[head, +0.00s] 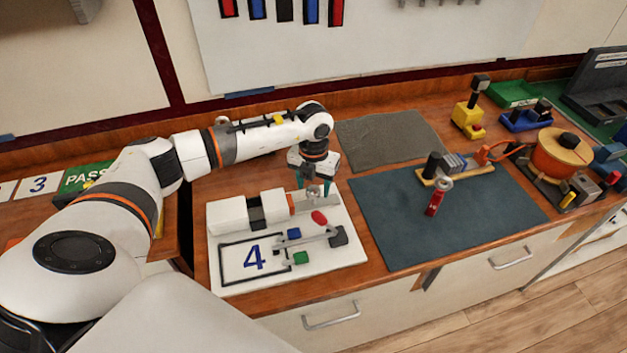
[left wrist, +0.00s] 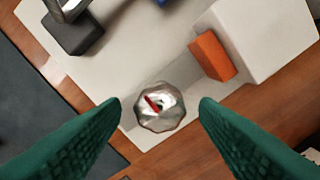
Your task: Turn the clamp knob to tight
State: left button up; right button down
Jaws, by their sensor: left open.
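The clamp knob (left wrist: 160,106) is a silvery, faceted round knob with a red mark on top. In the left wrist view it sits between the two green fingertips of my left gripper (left wrist: 160,104), with a gap on each side. In the head view my left gripper (head: 315,182) points down over the knob (head: 313,192), which it partly hides. The gripper is open and holds nothing. The knob belongs to a white fixture board (head: 345,253) marked with a 4. An orange block (left wrist: 213,55) stands beside the knob, against a white block (left wrist: 265,35). My right gripper is out of view.
A blue mat (head: 400,235) with a small red tool (head: 435,203) lies right. A grey mat (head: 390,138) lies behind.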

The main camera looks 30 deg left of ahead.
pick_arm(q)
jog(key=shift+f, duration=0.15)
jog(key=shift+c, duration=0.6)
jog(key=c, duration=0.8)
jog(key=shift+c, duration=0.2)
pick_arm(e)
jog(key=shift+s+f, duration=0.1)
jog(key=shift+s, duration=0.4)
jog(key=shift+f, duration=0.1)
